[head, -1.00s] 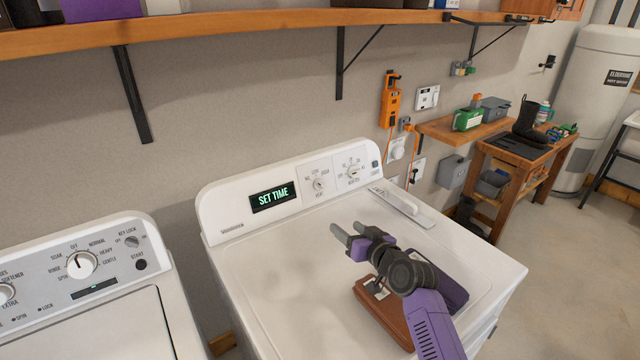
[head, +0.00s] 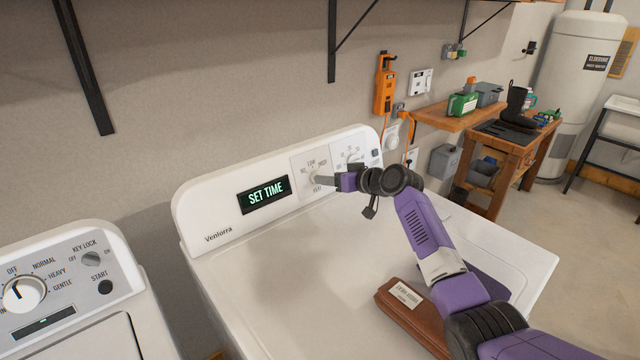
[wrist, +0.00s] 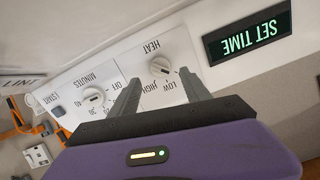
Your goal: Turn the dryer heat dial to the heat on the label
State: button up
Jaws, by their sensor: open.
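The white dryer (head: 215,275) has a heat dial (wrist: 160,67), a small round knob, on its control panel. In the wrist view, which is upside down, the words HEAT, LOW and HIGH show around it. My gripper (wrist: 157,82) is open, its two grey fingers apart on either side of the heat dial, close to the panel; I cannot tell whether they touch it. In the head view my gripper (head: 322,180) partly covers the dial. A brown folded item (head: 425,325) on the dryer top carries a white label (head: 406,294); its print is too small to read.
A minutes dial (wrist: 93,96) sits beside the heat dial. The display (head: 265,194) reads SET TIME. A washer (head: 60,270) stands at the left. A dark purple item lies beside the brown one, partly behind my arm. The left of the dryer top is clear.

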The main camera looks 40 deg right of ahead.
jog(key=b+x, duration=0.3)
jog(key=x, duration=0.1)
jog(key=shift+f, duration=0.2)
jog(key=shift+w+b, duration=0.35)
jog(key=shift+w, duration=0.05)
grip_shut()
jog(key=shift+m, duration=0.3)
jog(key=m, duration=0.3)
jog(key=shift+d+m+y, duration=0.1)
jog(key=shift+m+y, duration=0.2)
jog(key=shift+m, duration=2.1)
jog(key=shift+p, duration=0.3)
